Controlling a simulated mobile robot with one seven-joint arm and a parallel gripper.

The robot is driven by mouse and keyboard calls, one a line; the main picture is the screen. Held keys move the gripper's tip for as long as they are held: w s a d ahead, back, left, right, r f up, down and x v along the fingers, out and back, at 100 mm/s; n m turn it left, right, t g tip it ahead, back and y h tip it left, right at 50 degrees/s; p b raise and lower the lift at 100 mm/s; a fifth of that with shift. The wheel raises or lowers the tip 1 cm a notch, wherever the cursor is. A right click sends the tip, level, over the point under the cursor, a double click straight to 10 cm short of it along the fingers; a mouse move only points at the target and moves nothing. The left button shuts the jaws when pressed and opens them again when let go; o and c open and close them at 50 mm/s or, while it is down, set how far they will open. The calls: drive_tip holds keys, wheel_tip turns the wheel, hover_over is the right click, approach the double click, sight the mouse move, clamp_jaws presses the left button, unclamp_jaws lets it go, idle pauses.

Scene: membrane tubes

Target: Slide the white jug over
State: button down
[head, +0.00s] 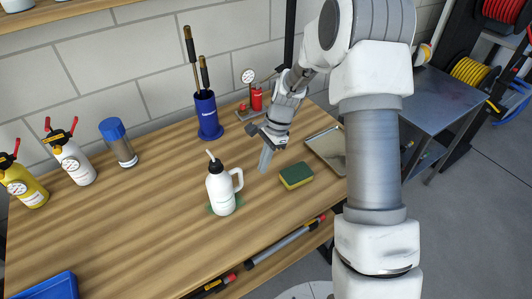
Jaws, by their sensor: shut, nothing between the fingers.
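The white jug (221,191) stands upright on the wooden table, with a black cap, a pale spout and a handle on its right side. A green patch shows on the table around its base. My gripper (265,164) points down just right of the jug's handle, with its fingers together and nothing held. A small gap appears between the fingers and the handle, though the exact depth is hard to tell.
A green and yellow sponge (296,176) and a metal tray (328,150) lie to the right. A blue holder with tools (208,116) stands behind. A blue-capped canister (118,143) and pressure bottles (70,158) are left. The table (130,225) left of the jug is clear.

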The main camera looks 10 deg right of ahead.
drive_tip(key=x, duration=0.4)
drive_tip(key=shift+s+a+r, duration=0.15)
drive_tip(key=shift+s+a, duration=0.05)
drive_tip(key=shift+a, duration=0.4)
drive_tip(key=shift+s+a+r, duration=0.15)
drive_tip(key=shift+s+a, duration=0.1)
drive_tip(key=shift+a, duration=0.35)
drive_tip(key=shift+s+a, duration=0.2)
drive_tip(key=shift+a, duration=0.4)
drive_tip(key=shift+a, duration=0.1)
drive_tip(key=s+a, duration=0.2)
drive_tip(key=a, duration=0.3)
drive_tip(key=s+a, duration=0.2)
drive_tip(key=a, duration=0.2)
drive_tip(key=s+a, duration=0.1)
drive_tip(key=a, duration=0.4)
drive_tip(key=shift+s+a+p, duration=0.35)
drive_tip(key=shift+s, duration=0.05)
